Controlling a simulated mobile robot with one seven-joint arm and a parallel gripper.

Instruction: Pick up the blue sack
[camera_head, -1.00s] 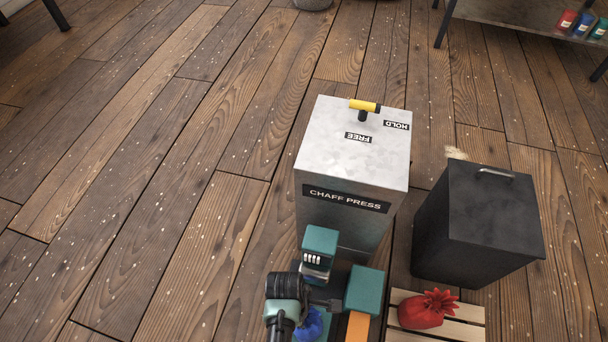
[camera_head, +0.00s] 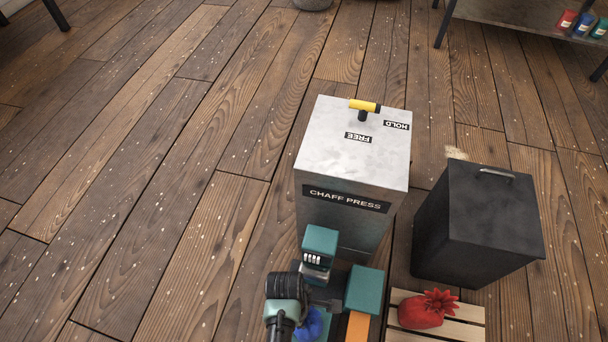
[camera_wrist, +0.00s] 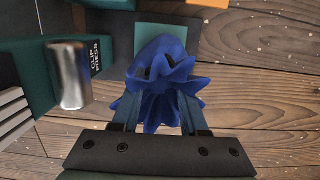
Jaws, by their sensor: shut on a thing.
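The blue sack (camera_wrist: 165,65) has a gathered, ruffled neck and fills the middle of the wrist view. My gripper (camera_wrist: 160,112) is shut on it, with one finger on each side of the ruffled neck. In the head view only a small part of the blue sack (camera_head: 312,324) shows at the bottom edge, beside my arm. My arm hides most of it there, and I cannot tell whether its underside touches anything.
A grey chaff press (camera_head: 340,145) with a yellow-handled lever (camera_head: 364,107) stands ahead. A black lidded bin (camera_head: 478,225) is to its right. A red sack (camera_head: 425,312) lies on a slatted pallet (camera_head: 462,334). A metal cylinder (camera_wrist: 68,75) is left in the wrist view. The floor at left is clear.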

